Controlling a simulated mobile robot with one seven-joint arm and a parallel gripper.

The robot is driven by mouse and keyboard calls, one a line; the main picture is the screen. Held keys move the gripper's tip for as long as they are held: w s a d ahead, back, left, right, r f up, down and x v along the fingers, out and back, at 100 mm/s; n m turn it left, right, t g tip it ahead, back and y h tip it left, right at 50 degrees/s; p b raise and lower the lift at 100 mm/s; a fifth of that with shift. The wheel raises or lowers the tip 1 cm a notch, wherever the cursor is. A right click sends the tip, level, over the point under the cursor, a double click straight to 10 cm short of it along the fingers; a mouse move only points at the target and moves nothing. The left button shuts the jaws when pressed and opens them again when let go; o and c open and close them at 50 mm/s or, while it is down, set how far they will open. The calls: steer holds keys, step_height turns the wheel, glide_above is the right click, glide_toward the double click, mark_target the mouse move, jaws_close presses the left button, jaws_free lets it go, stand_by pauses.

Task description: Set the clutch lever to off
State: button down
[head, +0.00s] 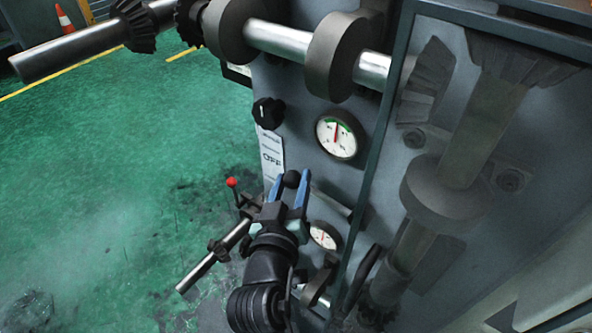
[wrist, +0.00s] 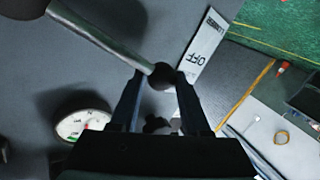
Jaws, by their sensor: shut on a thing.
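The clutch lever is a metal rod (head: 330,203) with a black ball knob (head: 291,179) at its end. My gripper (head: 289,181) has its blue fingers on either side of the knob, shut on it. In the wrist view the lever rod (wrist: 105,36) runs from the upper left to the knob (wrist: 162,76), which sits between my fingertips (wrist: 160,82). A white label strip (head: 271,156) reading OFF is on the machine face just above the knob; it also shows in the wrist view (wrist: 202,48).
A black rotary knob (head: 268,112) and a round gauge (head: 337,138) are on the panel above. A lower gauge (head: 323,236) and a red-tipped lever (head: 231,183) are close to my arm. Shafts and collars (head: 335,57) jut out at the top. Green floor at left is open.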

steer(key=shift+a+f+n+g+p, duration=0.1)
steer(key=shift+f+n+g+p, duration=0.4)
steer(key=shift+f, duration=0.5)
steer(key=shift+a+f+n+g+p, duration=0.1)
steer(key=shift+f+n+g+p, duration=0.15)
steer(key=shift+f+n, duration=0.55)
steer(key=shift+f, duration=0.15)
steer(key=shift+c, duration=2.1)
jaws_free()
steer(key=shift+w+r, duration=0.1)
steer(key=shift+r, duration=0.1)
steer(key=v, duration=1.3)
steer(key=shift+p, duration=0.35)
steer(key=shift+a+f, duration=0.1)
